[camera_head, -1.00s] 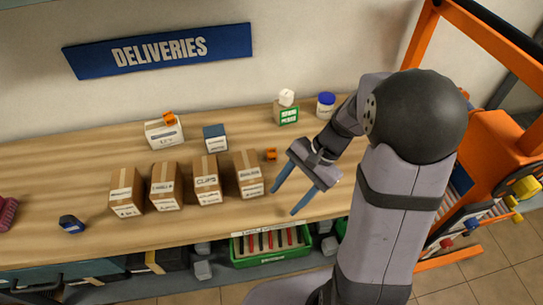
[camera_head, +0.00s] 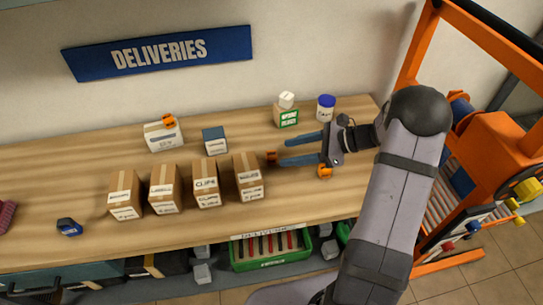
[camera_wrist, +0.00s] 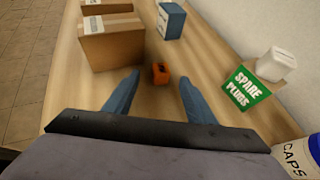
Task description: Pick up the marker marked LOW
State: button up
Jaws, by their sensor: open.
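I see several small orange blocks that may be markers; no LOW mark can be read on any. One orange block (camera_head: 271,157) sits on the bench right of the cardboard boxes; it also shows in the wrist view (camera_wrist: 160,74), just beyond and between my fingertips, with a dark mark on it. A second orange block (camera_head: 324,172) lies on the bench beside my gripper's body. A third orange block (camera_head: 168,120) rests on a white box. My gripper (camera_head: 284,152) is open and empty, low over the bench, its blue fingers pointing left.
Several cardboard boxes (camera_head: 207,184) stand left of the gripper. A dark blue box (camera_head: 214,141) stands behind them. A green SPARE PLUGS box (camera_head: 288,118) and a CAPS jar (camera_head: 326,107) stand near the wall. A green crate (camera_head: 271,262) is below the bench's front edge.

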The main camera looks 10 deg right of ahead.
aim_at(277, 163)
jog(key=shift+p+x, duration=0.95)
jog(key=shift+x, duration=1.8)
jog(key=shift+d+f, duration=0.1)
jog(key=shift+f, duration=0.05)
jog(key=shift+s, duration=0.1)
jog(key=c, duration=1.2)
